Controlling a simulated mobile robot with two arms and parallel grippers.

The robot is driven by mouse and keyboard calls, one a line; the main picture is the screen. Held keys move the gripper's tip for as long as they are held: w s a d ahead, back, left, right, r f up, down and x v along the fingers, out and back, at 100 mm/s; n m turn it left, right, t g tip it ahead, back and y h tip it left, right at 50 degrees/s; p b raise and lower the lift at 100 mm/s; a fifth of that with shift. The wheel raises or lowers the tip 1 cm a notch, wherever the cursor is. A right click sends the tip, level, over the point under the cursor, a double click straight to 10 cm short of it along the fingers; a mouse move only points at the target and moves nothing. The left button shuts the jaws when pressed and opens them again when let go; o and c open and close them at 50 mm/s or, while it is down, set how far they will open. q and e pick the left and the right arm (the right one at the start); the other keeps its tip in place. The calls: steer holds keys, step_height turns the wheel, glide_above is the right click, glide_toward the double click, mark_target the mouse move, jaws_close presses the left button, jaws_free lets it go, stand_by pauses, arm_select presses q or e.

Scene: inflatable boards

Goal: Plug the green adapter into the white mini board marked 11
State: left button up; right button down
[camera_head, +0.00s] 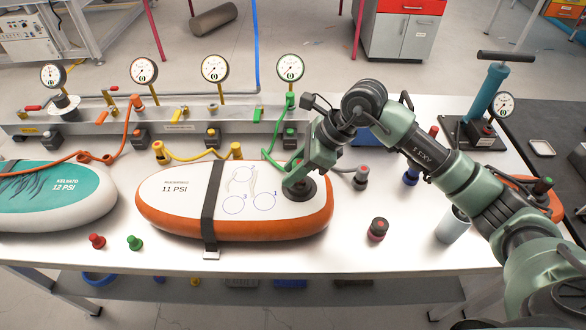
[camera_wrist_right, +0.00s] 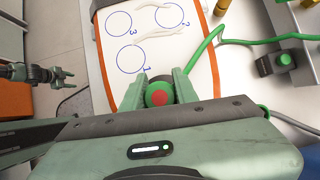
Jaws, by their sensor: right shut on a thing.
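The white mini board (camera_head: 190,205) with orange sides, marked 11 PSI, lies on the table in the head view. A black strap crosses it. My right gripper (camera_head: 300,184) is over the board's right end, above a dark round fitting (camera_head: 300,193). In the right wrist view it is shut on a green round piece with a red centre (camera_wrist_right: 158,95), seemingly the green adapter. The gripper hides how that piece meets the board. Blue numbered circles (camera_wrist_right: 131,59) show on the white top. A small dark gripper, seemingly my left one (camera_wrist_right: 55,74), shows at the left; its jaws are unclear.
A green hose (camera_head: 272,145) runs from the gauge rail to near my right gripper. A teal board (camera_head: 50,195) lies at the left.

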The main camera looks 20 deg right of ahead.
steer(key=shift+f+b, duration=0.6)
steer(key=shift+f, duration=0.1)
steer(key=c, duration=1)
jaws_free()
steer(key=b+v, duration=0.1)
steer(key=v, duration=0.7)
steer(key=shift+b, duration=0.3)
steer(key=shift+f, duration=0.1)
